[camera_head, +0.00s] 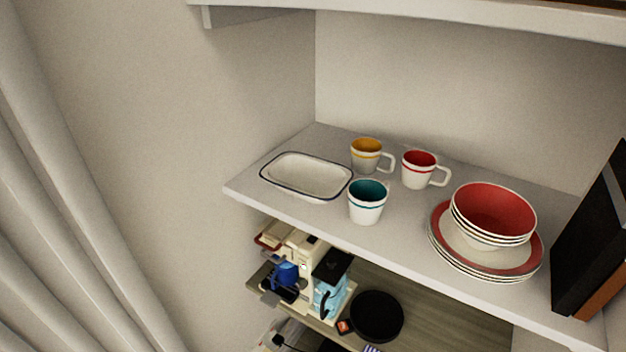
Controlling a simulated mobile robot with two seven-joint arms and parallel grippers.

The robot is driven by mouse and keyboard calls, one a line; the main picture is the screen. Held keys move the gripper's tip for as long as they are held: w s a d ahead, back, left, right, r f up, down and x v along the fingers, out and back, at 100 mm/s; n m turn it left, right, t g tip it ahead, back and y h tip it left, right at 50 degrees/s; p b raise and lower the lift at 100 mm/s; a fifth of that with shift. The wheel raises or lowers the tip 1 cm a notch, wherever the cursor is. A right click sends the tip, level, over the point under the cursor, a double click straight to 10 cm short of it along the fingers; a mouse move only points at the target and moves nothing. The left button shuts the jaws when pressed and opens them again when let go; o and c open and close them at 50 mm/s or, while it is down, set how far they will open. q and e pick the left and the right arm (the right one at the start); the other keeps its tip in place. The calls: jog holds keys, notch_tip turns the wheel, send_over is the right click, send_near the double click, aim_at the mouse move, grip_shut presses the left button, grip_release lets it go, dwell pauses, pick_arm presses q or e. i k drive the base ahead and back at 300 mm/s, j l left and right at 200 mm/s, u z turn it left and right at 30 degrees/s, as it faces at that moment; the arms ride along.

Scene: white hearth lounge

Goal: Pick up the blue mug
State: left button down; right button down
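A white mug with a teal-blue inside and a teal band (367,212) stands upright near the front edge of the white shelf (400,236). Its handle is not clearly visible. A solid dark blue mug-like object (286,274) is on the lower shelf, at the cream coffee machine (303,258); it is small and partly in shade. Neither of my grippers is in view.
An enamel dish (306,176) sits left of the teal mug. A yellow-lined mug (366,158) and a red-lined mug (416,174) stand behind. Stacked red bowls (494,210) on plates (522,262) and dark books (590,240) are right. Another shelf (420,12) hangs above.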

aim_at(287, 273)
jog(key=j+z, duration=0.1)
jog(key=z, duration=0.8)
jog(key=k+j+z, duration=0.1)
jog(key=z, duration=0.35)
jog(key=j+z, duration=0.1)
jog(key=z, duration=0.35)
jog(key=k+z, duration=0.1)
jog(key=z, duration=0.75)
jog(key=k+z, duration=0.15)
jog(key=z, duration=0.3)
jog(key=u, duration=2.95)
